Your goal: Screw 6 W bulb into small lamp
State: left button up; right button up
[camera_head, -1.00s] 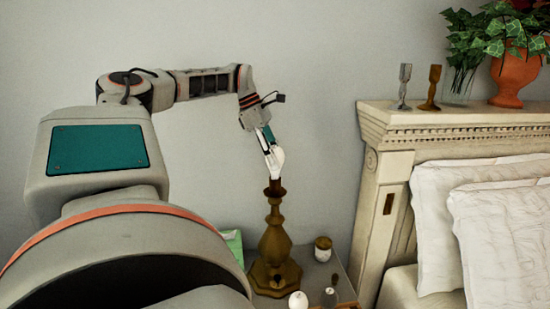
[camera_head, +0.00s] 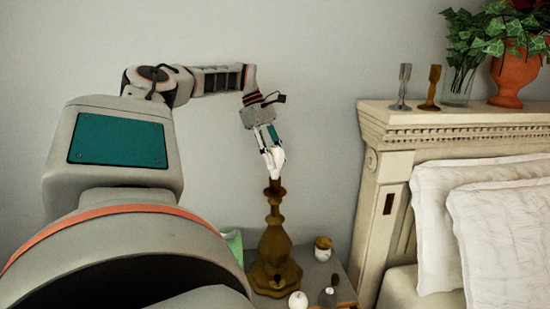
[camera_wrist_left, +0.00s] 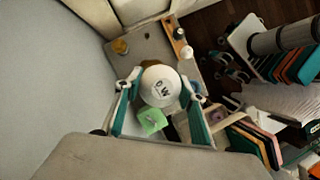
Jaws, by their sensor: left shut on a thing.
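The small lamp (camera_head: 275,240) is a brass-coloured turned stand, upright, without a shade. My left gripper (camera_head: 272,157) points down above it and is shut on a white bulb (camera_head: 274,171). The bulb is at the dark socket (camera_head: 274,187) on the lamp's top; I cannot tell how deep its base sits. In the left wrist view, the fingers of my left gripper (camera_wrist_left: 160,90) lie on both sides of the round white bulb (camera_wrist_left: 160,84). A W and a hard-to-read digit show on it. The bulb hides most of the lamp there. My right gripper is not in view.
The lamp stands on a grey nightstand (camera_head: 335,265). A small jar (camera_head: 323,249), a white round object (camera_head: 298,300) and a dark one (camera_head: 328,297) are near its base. A green item (camera_head: 233,245) is left of it. The headboard (camera_head: 378,200) stands close at right.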

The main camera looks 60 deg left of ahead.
pick_arm(q)
jog(key=shift+f, duration=0.1)
jog(key=shift+m+g, duration=0.7)
jog(key=shift+m, duration=1)
jog(key=o, duration=0.9)
jog(key=shift+s, duration=0.1)
